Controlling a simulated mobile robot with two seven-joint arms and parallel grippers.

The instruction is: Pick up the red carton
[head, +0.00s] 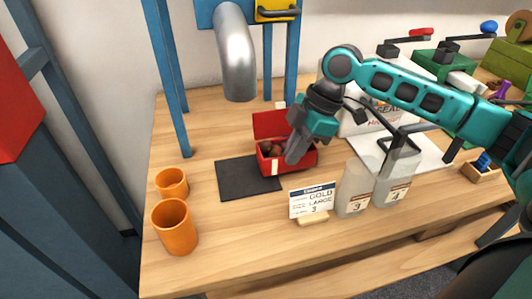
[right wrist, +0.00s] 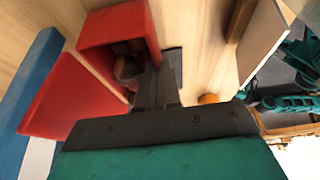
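The red carton (head: 266,164) stands on the table at the right edge of a dark mat (head: 237,183). Its lid (head: 269,124) is open and tilted back, and brown chestnuts (head: 272,149) lie inside. My right gripper (head: 294,152) reaches down at the carton's right part, hiding some of it. In the right wrist view, the two fingers (right wrist: 157,88) are close together, with the edge of the carton's wall (right wrist: 154,35) running in between them. The fingertips themselves are partly hidden. My left gripper is not in view.
Two orange cups (head: 175,228) (head: 172,183) stand at the left. A grey chute (head: 236,55) hangs behind.

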